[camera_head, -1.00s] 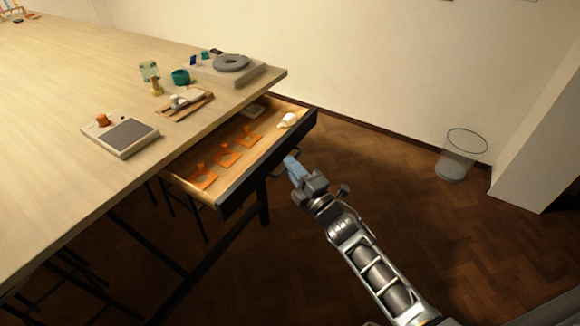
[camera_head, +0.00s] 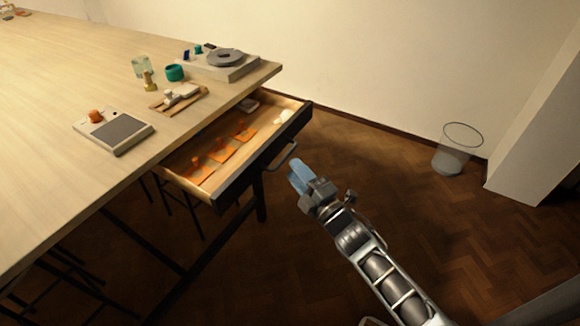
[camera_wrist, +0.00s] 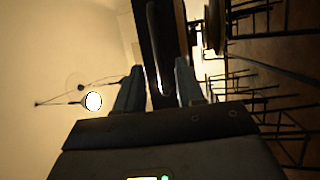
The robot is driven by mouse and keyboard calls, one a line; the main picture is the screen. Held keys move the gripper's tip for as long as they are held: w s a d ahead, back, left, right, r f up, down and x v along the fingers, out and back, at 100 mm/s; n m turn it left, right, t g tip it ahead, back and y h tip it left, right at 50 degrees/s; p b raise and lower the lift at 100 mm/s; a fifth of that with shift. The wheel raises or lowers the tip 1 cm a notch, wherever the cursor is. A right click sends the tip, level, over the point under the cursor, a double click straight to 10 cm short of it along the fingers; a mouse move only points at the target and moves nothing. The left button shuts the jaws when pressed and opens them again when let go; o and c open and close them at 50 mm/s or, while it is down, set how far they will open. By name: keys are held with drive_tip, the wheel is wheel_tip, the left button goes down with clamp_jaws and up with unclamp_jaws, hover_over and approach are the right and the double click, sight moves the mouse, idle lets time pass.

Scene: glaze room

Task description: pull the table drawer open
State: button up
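The table drawer (camera_head: 238,187) stands pulled out from the table (camera_head: 60,170), with its inside in plain view. Its dark front carries a bar handle (camera_head: 282,157), which also shows in the wrist view (camera_wrist: 153,45). My gripper (camera_head: 298,177) is just off the drawer front, a little to the right of the handle and apart from it. In the wrist view my gripper's fingers (camera_wrist: 158,90) are spread, with the handle ahead of the gap and nothing held between them.
The drawer holds several orange pieces (camera_head: 222,153) and a white object (camera_head: 283,116). A bin (camera_head: 450,160) stands by the wall.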

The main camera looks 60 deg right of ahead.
drive_tip(key=shift+v, duration=1.8)
drive_tip(key=s+a+r+m+g+y, duration=0.1)
drive_tip(key=s+a+m+y, duration=0.15)
drive_tip(key=s+a, duration=0.4)
drive_tip(key=s+a+r+m+y, duration=0.1)
drive_tip(key=s+a+r+m, duration=0.15)
drive_tip(key=s+a, duration=0.4)
drive_tip(key=s+a+r+m+g+y, duration=0.2)
drive_tip(key=s+a+r+m+y, duration=0.1)
drive_tip(key=s+a+r+m, duration=0.5)
drive_tip(key=shift+s+a+r+g+y, duration=0.45)
drive_tip(key=shift+s+a, duration=0.2)
drive_tip(key=shift+s, duration=0.55)
